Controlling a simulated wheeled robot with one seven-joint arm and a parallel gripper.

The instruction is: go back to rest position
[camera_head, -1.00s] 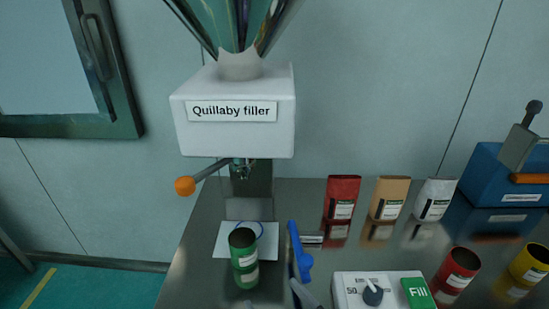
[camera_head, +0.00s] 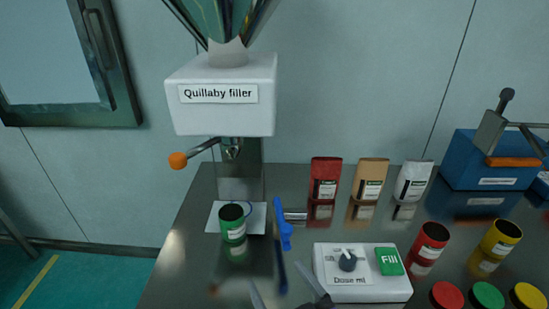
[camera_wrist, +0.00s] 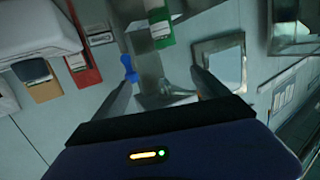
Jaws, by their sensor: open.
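My gripper (camera_head: 290,294) shows at the bottom edge of the head view. Its two fingers are spread apart, with nothing between them. In the wrist view, my gripper (camera_wrist: 162,84) also shows both fingers apart and empty. A green can (camera_head: 233,222) stands upright on a white sheet (camera_head: 256,219) below the white filler (camera_head: 220,95) labelled "Quillaby filler". My gripper is in front of the can and apart from it in the head view. A blue upright piece (camera_head: 283,232) shows between the can and the control box.
The control box (camera_head: 330,286) with dial and green Fill button sits at front right. Red (camera_head: 325,178), tan (camera_head: 371,179) and white (camera_head: 414,180) packets stand behind. Red (camera_head: 431,243) and yellow (camera_head: 501,239) cans and a blue machine (camera_head: 490,165) are right. The front-left tabletop (camera_head: 185,265) is clear.

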